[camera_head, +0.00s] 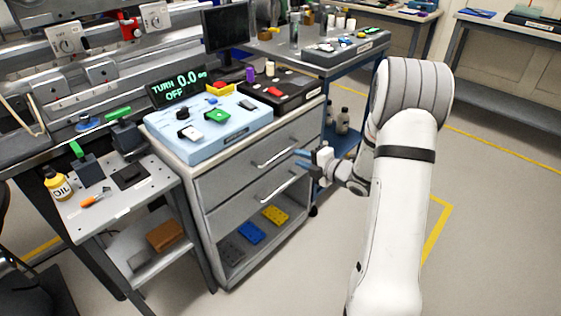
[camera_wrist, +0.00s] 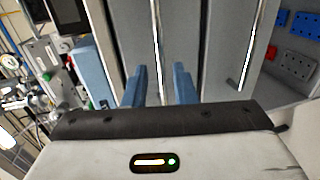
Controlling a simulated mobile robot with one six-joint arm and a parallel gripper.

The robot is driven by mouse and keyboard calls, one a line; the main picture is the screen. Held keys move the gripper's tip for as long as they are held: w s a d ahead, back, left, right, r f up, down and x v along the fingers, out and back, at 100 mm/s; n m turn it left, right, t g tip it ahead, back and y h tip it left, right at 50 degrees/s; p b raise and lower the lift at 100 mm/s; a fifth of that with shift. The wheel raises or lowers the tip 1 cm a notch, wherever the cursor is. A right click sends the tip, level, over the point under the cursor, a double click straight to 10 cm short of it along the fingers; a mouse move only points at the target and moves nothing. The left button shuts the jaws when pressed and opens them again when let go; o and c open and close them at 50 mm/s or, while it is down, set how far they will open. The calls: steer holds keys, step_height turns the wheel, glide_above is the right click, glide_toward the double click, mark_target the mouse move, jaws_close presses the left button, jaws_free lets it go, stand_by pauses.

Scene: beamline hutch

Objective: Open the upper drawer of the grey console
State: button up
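The grey console (camera_head: 213,243) stands in the middle of the head view, with two drawers. The upper drawer (camera_head: 232,170) looks closed and has a long silver bar handle (camera_head: 272,154). My gripper (camera_head: 299,159) is at the right end of the drawer fronts, near that handle. In the wrist view my gripper (camera_wrist: 160,70) is open, with its two blue fingers apart. The upper handle (camera_wrist: 156,40) runs between the fingers in the picture. I cannot tell whether the fingertips reach past the bar. The lower drawer's handle (camera_wrist: 250,45) lies to the right there.
An open shelf below holds colored blocks (camera_head: 250,232). A blue cart (camera_head: 345,105) stands behind on the right. The floor before the console is clear.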

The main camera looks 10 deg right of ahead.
mark_target(284, 151)
steer(key=x, duration=0.7)
steer(key=shift+w+a+f+b, duration=0.1)
steer(key=shift+w+a+b, duration=0.15)
steer(key=shift+a+b, duration=0.15)
steer(key=shift+d, duration=0.1)
steer(key=shift+c, duration=0.3)
jaws_close()
